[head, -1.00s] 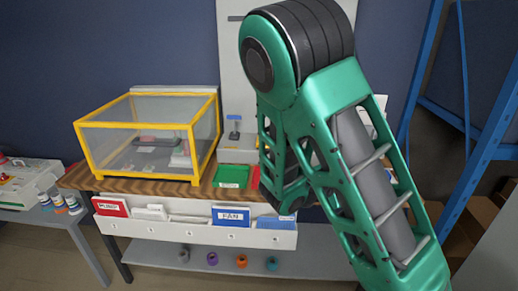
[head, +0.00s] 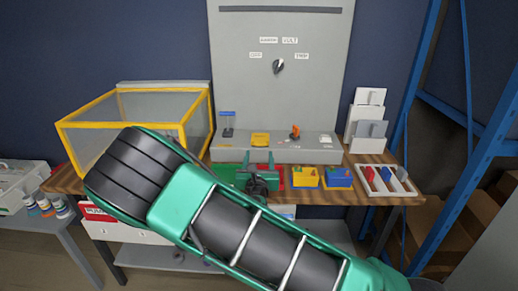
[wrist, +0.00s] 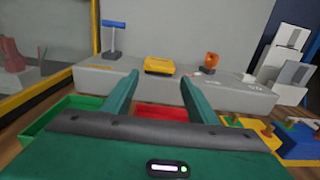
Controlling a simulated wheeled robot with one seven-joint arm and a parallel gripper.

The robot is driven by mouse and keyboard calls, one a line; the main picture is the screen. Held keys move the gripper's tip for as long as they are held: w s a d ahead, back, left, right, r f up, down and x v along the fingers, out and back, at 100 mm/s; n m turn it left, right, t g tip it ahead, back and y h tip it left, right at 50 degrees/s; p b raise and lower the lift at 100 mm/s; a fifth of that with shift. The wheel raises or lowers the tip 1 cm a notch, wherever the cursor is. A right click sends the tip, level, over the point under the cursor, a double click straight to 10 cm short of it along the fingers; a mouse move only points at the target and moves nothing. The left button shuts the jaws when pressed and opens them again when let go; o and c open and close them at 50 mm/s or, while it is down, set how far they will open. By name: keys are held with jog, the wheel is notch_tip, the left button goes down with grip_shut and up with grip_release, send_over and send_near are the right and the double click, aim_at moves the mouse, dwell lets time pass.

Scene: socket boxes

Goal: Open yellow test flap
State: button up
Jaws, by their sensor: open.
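The yellow test flap (head: 260,139) sits on top of the grey ledge below the tall grey panel, and it looks shut. In the wrist view the yellow flap (wrist: 159,66) shows ahead, between and beyond my fingers. My gripper (head: 259,160) is in front of the ledge, apart from the flap. In the wrist view my gripper (wrist: 158,82) is open, its two green fingers spread with nothing between them. A blue-handled lever (wrist: 113,38) stands left of the flap, and an orange switch (wrist: 210,62) stands to its right.
A yellow-framed clear box (head: 130,105) stands at left. Green (wrist: 75,108) and red (wrist: 172,113) trays lie below my fingers. The panel has a dark knob (head: 279,67).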

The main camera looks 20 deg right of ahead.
aim_at(259, 144)
jog(key=x, duration=0.7)
jog(key=shift+w, duration=0.2)
grip_shut()
